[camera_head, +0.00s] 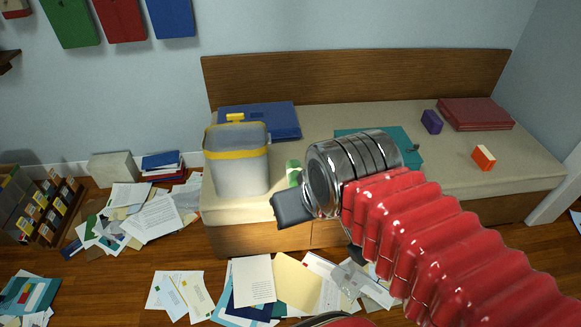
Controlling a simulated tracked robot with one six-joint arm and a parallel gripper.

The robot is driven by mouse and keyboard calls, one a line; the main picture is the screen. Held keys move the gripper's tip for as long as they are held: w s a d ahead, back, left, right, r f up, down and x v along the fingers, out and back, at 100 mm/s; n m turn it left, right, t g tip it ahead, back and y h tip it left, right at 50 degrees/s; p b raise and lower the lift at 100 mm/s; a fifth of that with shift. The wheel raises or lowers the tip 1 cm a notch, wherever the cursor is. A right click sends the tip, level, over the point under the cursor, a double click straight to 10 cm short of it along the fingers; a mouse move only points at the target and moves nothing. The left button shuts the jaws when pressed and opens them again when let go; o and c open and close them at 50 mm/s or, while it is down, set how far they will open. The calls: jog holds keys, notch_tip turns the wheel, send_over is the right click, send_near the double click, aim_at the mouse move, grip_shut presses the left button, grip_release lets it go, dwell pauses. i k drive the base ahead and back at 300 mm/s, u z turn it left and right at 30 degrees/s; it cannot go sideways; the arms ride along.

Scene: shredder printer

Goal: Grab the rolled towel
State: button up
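I cannot pick out a rolled towel for certain. A small green and white object (293,173) lies on the bench beside the grey bin, partly hidden by my arm, and I cannot tell what it is. My red ribbed arm with a metal wrist reaches in from the lower right. My gripper (289,209) shows as a dark block at the left of the wrist, in front of the bench's front edge in the picture. I cannot see its fingers clearly or anything held in it.
The beige-topped bench (300,120) carries a grey bin (238,165) with a yellow rim, a blue folder (275,120), a teal folder (408,152), a purple box (431,121), an orange box (484,158) and a maroon binder (476,113). Papers (150,222) litter the floor.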

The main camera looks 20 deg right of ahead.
aim_at(293, 166)
jog(key=i, duration=1.35)
